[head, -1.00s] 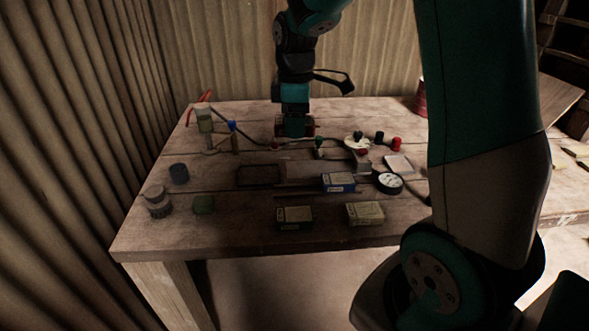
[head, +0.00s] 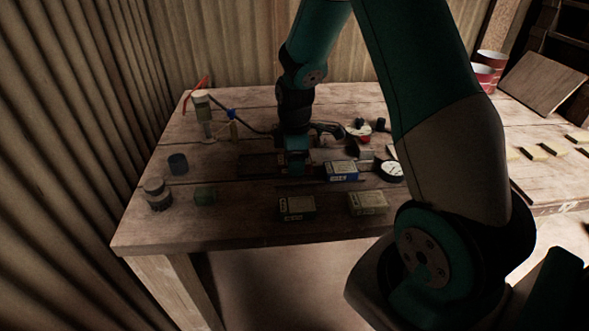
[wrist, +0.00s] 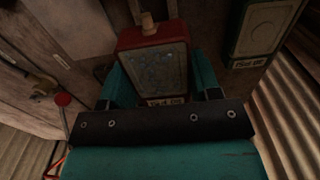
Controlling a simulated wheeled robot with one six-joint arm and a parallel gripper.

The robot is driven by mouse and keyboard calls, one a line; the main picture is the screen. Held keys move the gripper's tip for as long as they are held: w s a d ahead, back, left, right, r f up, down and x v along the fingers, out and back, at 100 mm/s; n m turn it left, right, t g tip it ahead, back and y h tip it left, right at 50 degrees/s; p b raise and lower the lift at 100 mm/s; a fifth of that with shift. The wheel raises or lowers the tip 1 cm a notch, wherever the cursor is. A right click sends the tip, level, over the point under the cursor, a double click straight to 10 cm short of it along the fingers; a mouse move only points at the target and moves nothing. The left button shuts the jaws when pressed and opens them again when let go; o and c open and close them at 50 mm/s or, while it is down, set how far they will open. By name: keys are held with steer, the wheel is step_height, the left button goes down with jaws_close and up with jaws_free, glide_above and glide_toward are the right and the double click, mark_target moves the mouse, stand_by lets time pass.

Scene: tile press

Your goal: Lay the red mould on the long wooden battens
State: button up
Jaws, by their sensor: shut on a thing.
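The red mould (wrist: 155,65) is a red-rimmed block with a bluish-grey mottled face and a label on its near edge. It sits between the two teal fingers of my gripper (wrist: 160,88) in the wrist view, and the gripper is shut on it. In the head view my gripper (head: 298,168) is low over the middle of the worn table, beside a dark flat tray (head: 256,165); the mould is hidden there. Several pale-ended wooden strips (head: 533,152) lie on the bench at the right; I cannot tell whether these are the long battens.
Labelled boxes (head: 297,208) and (head: 368,203), a blue box (head: 341,171) and a round dial (head: 391,170) stand close by. Jars (head: 157,194) are at the left. A dark green labelled block (wrist: 262,35) is in the wrist view.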

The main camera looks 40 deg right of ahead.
steer(key=shift+f, duration=1.65)
steer(key=shift+f, duration=0.15)
steer(key=o, duration=1.1)
